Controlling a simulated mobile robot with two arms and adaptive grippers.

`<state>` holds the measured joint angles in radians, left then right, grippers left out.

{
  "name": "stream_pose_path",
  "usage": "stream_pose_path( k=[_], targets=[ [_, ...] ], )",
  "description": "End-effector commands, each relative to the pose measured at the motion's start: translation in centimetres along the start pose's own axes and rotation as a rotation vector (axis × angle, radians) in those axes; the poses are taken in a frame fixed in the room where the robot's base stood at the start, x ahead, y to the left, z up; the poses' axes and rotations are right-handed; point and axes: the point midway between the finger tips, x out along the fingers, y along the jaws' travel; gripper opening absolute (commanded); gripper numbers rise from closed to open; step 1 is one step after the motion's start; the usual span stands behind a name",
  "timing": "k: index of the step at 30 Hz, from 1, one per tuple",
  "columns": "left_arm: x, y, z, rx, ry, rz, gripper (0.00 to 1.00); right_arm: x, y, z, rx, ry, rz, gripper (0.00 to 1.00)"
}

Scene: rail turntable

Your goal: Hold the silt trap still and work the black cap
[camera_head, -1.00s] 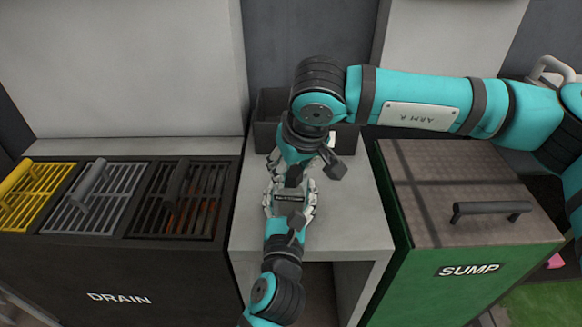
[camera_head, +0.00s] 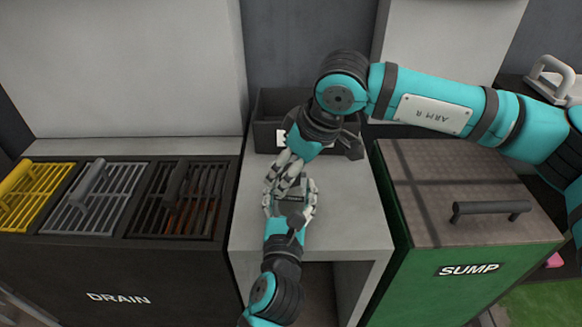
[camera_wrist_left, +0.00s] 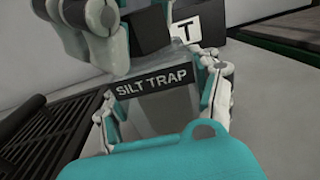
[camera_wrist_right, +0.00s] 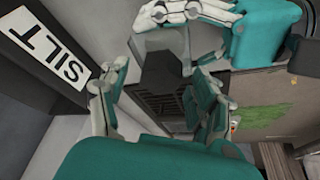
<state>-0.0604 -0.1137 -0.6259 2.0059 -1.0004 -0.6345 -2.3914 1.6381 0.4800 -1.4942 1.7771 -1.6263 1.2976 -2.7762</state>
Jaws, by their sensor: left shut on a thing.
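The silt trap (camera_head: 291,207) is a small grey body with a dark "SILT TRAP" label, which reads clearly in the left wrist view (camera_wrist_left: 152,80). My left gripper (camera_head: 290,203) comes from the front and is shut on its sides, above the grey stand. My right gripper (camera_head: 284,180) comes from behind, close to the trap's far side. In the right wrist view its fingers (camera_wrist_right: 162,82) are spread, with visible gaps to the dark faceted part between them, which looks like the black cap (camera_wrist_right: 165,72). The cap is hidden in the head view.
A dark open bin (camera_head: 268,103) with a white label, reading "SILT" in the right wrist view, stands behind on the grey stand (camera_head: 350,215). The drain unit (camera_head: 110,270) with several grates is left. The green sump box (camera_head: 470,230) with a handled lid is right.

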Motion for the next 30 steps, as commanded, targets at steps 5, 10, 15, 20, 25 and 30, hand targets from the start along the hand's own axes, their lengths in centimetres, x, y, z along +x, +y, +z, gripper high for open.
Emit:
stream_pose_path(
  k=[5,10,15,20,25,30],
  targets=[
    [0.0,0.0,0.0,0.000,0.000,0.000,0.05,-0.1,0.0,-0.1,0.000,0.002,0.001,0.68],
    [0.0,0.0,0.0,0.000,0.001,0.000,0.05,-0.1,0.0,-0.1,0.000,0.002,0.001,0.69],
    [0.0,0.0,0.0,0.000,0.001,0.000,0.05,-0.2,0.0,-0.2,0.000,0.003,0.001,0.69],
    [0.0,0.0,0.0,0.000,0.001,0.000,0.05,-1.2,0.0,-0.6,0.001,0.005,0.001,0.69],
    [0.0,0.0,0.0,0.000,0.001,0.000,0.05,-2.8,0.0,-1.3,0.001,0.005,0.002,0.69],
    [0.0,0.0,0.0,0.000,0.001,0.000,0.05,-3.8,0.0,-1.6,0.001,0.003,0.001,0.69]
  ],
)
